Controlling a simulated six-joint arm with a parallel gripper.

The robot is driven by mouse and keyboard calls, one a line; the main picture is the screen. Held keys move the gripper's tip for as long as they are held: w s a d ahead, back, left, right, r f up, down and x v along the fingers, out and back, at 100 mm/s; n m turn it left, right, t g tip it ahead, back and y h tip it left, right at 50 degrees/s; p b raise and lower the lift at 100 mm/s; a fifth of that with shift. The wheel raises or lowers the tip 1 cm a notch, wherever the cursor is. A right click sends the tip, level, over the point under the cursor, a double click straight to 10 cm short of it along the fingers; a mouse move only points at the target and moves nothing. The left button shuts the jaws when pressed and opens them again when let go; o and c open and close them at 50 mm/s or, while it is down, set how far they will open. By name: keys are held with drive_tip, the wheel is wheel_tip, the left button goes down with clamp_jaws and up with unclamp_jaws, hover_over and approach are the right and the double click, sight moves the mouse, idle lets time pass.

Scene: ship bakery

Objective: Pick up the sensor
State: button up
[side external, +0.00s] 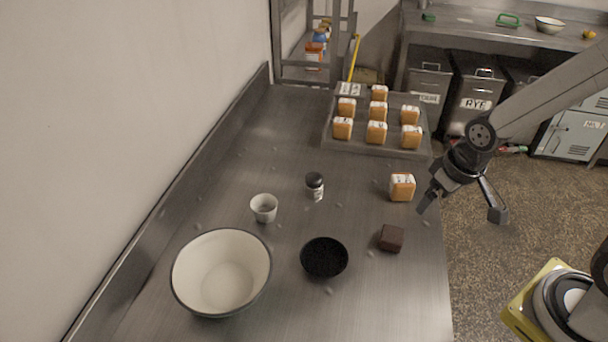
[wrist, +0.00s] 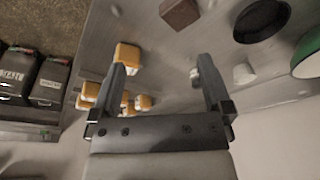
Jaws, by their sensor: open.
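Nothing in view is clearly marked as the sensor, and I cannot tell which object it is. One orange block with a white, dark-marked top (side external: 402,187) stands alone near the right edge of the counter; the wrist view shows it by the left finger (wrist: 127,54). A dark brown block (side external: 391,238) lies nearer the camera; it also shows at the top of the wrist view (wrist: 180,13). My gripper (side external: 461,209) is open and empty, right of the orange block and around the counter's edge. Its two fingers are spread in the wrist view (wrist: 162,68).
A tray (side external: 376,150) with several similar orange blocks lies at the back. A dark-capped jar (side external: 315,187), white cup (side external: 264,208), black bowl (side external: 324,258) and large white bowl (side external: 221,272) stand on the counter. A wall bounds the left side. Bare counter lies between these things.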

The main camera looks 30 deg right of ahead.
drive_tip(key=w+f+m+y, duration=0.1)
drive_tip(key=w+m, duration=0.1)
drive_tip(key=w+a+f+m+g+y, duration=0.1)
drive_tip(key=f+m, duration=0.1)
drive_tip(key=m, duration=0.1)
drive_tip(key=w+a+f+m+g+y, duration=0.1)
drive_tip(key=w+m, duration=0.1)
drive_tip(key=m, duration=0.1)
drive_tip(key=shift+w+a+f+y, duration=0.15)
drive_tip(key=shift+w+a+y, duration=0.05)
drive_tip(key=shift+w+y, duration=0.15)
drive_tip(key=w+a+f+m+y, duration=0.2)
drive_tip(key=w+f+m+y, duration=0.15)
drive_tip(key=w+m, duration=0.25)
drive_tip(key=m+t+y, duration=0.4)
drive_tip(key=m+t, duration=0.1)
drive_tip(key=m, duration=0.4)
approach(315, 186)
drive_tip(key=f, duration=0.2)
drive_tip(key=a+f, duration=0.1)
drive_tip(key=shift+w+f, duration=0.3)
drive_tip(key=shift+w, duration=0.1)
drive_tip(key=shift+w+d+f+m+t+y, duration=0.15)
drive_tip(key=shift+w+d+m+t+y, duration=0.15)
drive_tip(key=shift+w+m+t, duration=0.3)
drive_tip(key=shift+x, duration=3.95)
